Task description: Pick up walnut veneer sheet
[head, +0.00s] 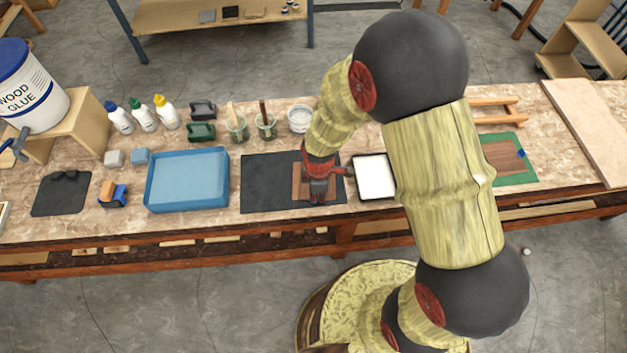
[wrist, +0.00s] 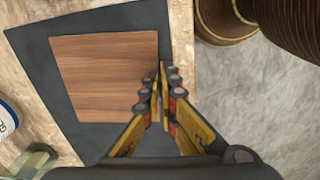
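The walnut veneer sheet, a flat brown square with straight grain (wrist: 104,72), lies over a black mat (wrist: 178,20) in the wrist view. In the head view the sheet (head: 299,186) shows on either side of my gripper (head: 318,190), which partly hides it. In the wrist view my gripper (wrist: 163,72) is at the sheet's right edge, the side toward the table's front. Its fingertips are close together. I cannot tell whether the sheet's edge is between them, or whether the sheet is touching the mat.
A blue tray (head: 188,179) stands left of the mat, and a black-rimmed white tray (head: 375,177) close on its right. A green mat with another brown piece (head: 503,155) lies right. A glue bucket (head: 28,92) stands far left.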

